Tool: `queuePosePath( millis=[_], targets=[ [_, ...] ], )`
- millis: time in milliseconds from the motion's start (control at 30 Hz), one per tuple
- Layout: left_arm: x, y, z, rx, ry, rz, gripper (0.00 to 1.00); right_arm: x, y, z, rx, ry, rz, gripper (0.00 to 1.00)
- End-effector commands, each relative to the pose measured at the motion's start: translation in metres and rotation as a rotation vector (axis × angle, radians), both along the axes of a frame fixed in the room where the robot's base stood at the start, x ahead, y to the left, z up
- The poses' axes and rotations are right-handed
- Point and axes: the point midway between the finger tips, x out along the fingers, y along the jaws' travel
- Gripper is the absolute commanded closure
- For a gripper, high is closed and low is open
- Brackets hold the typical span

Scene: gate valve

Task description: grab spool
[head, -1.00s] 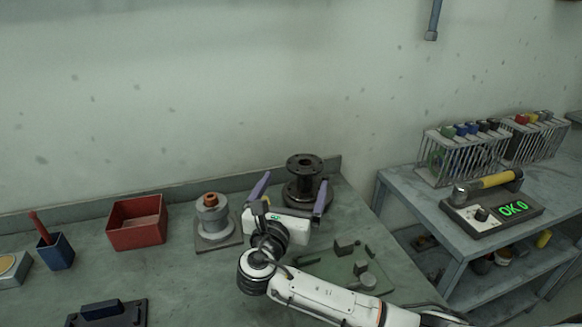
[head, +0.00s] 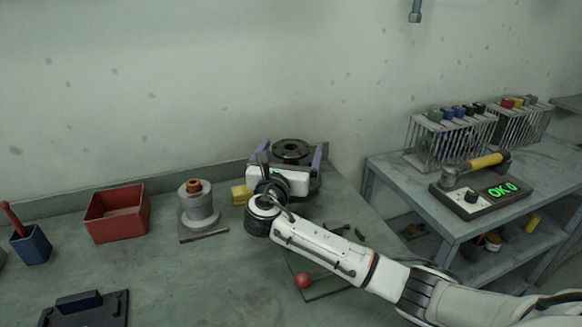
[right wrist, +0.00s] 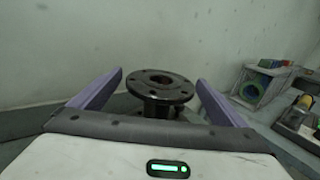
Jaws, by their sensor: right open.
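The spool (head: 292,150) is a dark flanged piece standing upright at the back of the bench. In the head view only its top flange shows clearly; my right gripper hides the rest. In the right wrist view the spool (right wrist: 160,87) stands between the two purple fingers, with a visible gap on each side. My right gripper (head: 288,160) is open, with one finger to the left and one to the right of the spool. The spool's lower flange is mostly hidden behind the gripper body. My left gripper is not in view.
A grey stepped cylinder (head: 198,208) on a plate stands left of my gripper, with a yellow block (head: 240,193) between. A red bin (head: 117,222) is further left. A fixture plate (head: 318,287) with a red ball lies below my arm. The wall is close behind.

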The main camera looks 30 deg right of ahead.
Motion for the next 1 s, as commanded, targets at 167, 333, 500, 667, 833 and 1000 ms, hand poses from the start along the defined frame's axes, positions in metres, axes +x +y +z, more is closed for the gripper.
queuePosePath(
  millis=[167, 333, 500, 667, 833, 1000],
  targets=[
    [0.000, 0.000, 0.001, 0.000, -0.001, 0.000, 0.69, 0.000, 0.000, 0.000, 0.000, 0.000, 0.000, 0.23],
    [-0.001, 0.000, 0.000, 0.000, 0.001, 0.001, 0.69, 0.000, 0.000, 0.000, -0.001, 0.001, 0.000, 0.52],
    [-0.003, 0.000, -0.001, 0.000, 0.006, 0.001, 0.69, 0.000, 0.000, 0.000, -0.001, 0.001, 0.000, 0.80],
    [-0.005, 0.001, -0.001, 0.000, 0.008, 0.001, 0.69, 0.000, 0.000, 0.006, -0.005, -0.010, 0.000, 0.88],
    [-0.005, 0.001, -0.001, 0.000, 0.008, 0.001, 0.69, 0.000, 0.000, 0.008, -0.004, -0.010, 0.000, 0.89],
    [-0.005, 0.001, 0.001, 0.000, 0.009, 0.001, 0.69, 0.000, 0.000, 0.030, -0.005, -0.015, -0.001, 0.89]
  ],
)
